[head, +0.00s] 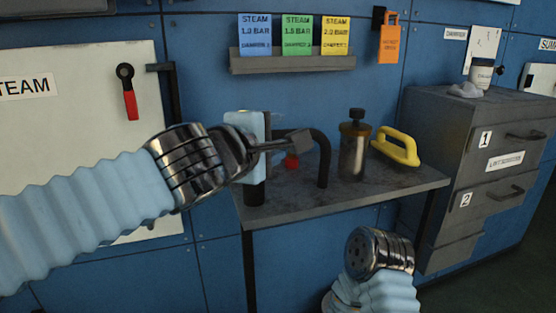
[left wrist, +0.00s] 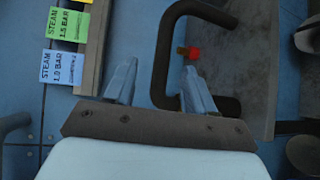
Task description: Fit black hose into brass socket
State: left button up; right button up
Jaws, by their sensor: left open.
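The black hose (head: 322,165) is a bent tube standing at the shelf, its bend at the top. My left gripper (head: 300,142) is open in front of the hose's upper part; contact cannot be told. Its two fingers (left wrist: 160,68) are spread in the left wrist view. My right arm ends in chrome at the lower right; no fingers show.
A grey drawer cabinet (head: 470,150) stands at right. Steam cards (head: 297,36) stand on a rack above. A red-handled lever (head: 129,100) is at left.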

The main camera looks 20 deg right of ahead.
aim_at(282, 136)
pick_arm(q)
jog(key=x, duration=0.6)
jog(key=shift+f+b, duration=0.15)
jog(key=shift+b, duration=0.25)
jog(key=shift+c, duration=0.3)
grip_shut()
